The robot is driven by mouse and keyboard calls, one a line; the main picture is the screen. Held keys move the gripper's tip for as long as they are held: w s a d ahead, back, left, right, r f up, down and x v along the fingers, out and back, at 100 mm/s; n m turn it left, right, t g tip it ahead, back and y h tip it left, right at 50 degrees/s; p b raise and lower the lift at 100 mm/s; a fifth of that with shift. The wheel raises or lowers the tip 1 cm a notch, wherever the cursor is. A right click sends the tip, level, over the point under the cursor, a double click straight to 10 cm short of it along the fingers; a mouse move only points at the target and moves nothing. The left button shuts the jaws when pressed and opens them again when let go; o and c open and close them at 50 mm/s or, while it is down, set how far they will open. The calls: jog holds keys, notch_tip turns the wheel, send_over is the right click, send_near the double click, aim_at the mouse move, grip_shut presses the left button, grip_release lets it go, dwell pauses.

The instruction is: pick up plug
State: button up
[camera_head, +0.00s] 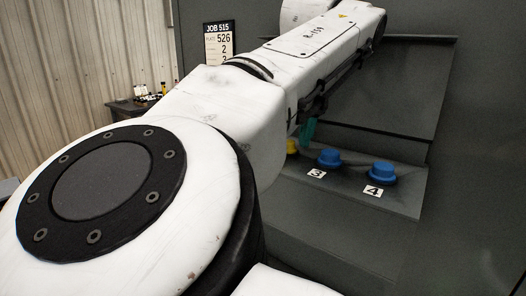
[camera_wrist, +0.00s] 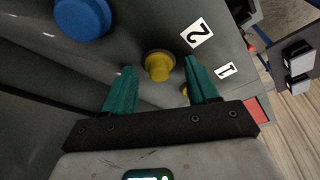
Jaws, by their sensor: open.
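In the wrist view, a yellow plug (camera_wrist: 158,66) with a round flange sits on the grey panel near the label "2". My gripper (camera_wrist: 161,72) is open, with one teal finger on each side of this plug in the picture; I cannot tell whether they touch it. A blue plug (camera_wrist: 83,17) is at the upper left. A small yellow piece (camera_wrist: 185,91) shows by the right finger, mostly hidden. In the head view, a yellow plug (camera_head: 292,146) is partly hidden by my arm. Blue plugs stand by labels "3" (camera_head: 329,158) and "4" (camera_head: 382,172).
The plugs stand on a sloped grey ledge (camera_head: 400,197) of the enclosure, under a recessed back panel. A "JOB 515" board (camera_head: 219,42) hangs at the left. A side table (camera_head: 125,107) with small items stands behind my arm. A label "1" (camera_wrist: 224,70) shows right of the gripper.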

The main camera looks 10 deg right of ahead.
grip_shut()
dwell(0.3)
jog(key=shift+d+r, duration=0.1)
jog(key=shift+r, duration=0.05)
